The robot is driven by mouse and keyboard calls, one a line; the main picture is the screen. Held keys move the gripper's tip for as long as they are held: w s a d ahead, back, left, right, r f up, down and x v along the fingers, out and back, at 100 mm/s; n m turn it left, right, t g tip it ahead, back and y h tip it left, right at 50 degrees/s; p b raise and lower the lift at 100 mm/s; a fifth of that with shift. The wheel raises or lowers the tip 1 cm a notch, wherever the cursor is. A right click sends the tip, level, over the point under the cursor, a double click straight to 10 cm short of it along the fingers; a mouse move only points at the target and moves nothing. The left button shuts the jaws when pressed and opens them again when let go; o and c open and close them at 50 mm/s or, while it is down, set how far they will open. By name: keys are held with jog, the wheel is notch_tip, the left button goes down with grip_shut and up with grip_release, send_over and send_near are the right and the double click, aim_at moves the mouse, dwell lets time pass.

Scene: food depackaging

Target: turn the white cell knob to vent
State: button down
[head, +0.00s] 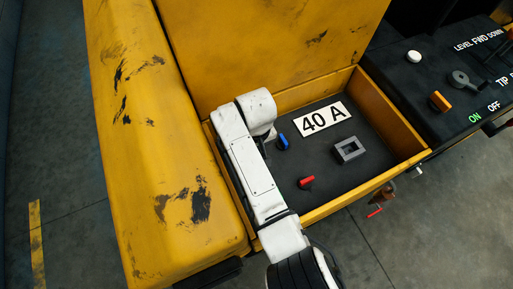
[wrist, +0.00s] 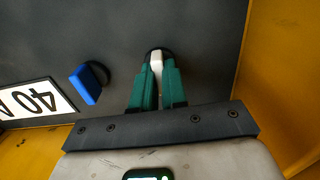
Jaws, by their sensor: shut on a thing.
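The white cell knob (wrist: 155,57) shows in the wrist view on the dark panel, its bar lying roughly along the picture's height. My gripper (wrist: 157,72) has its two green fingers shut on it, one on each side. The fingers hide most of the knob and its lower part. In the head view my white arm covers both the gripper and this knob. No vent marking can be made out in either view.
A blue knob (head: 282,142) and a red knob (head: 306,182) stand nearby on the panel, with a grey square frame (head: 341,153) and a "40 A" plate (head: 321,119). Yellow box walls (head: 407,158) surround the panel. A black console (head: 430,85) with controls is at right.

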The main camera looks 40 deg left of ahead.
jog(key=shift+f+n, duration=0.1)
jog(key=shift+n, duration=0.3)
jog(key=n, duration=0.8)
jog(key=shift+n, duration=0.3)
jog(key=n, duration=0.4)
jog(key=shift+n, duration=2.2)
jog(key=shift+s+f, duration=0.1)
jog(key=c, duration=1.2)
grip_release()
jog(key=shift+o, duration=0.2)
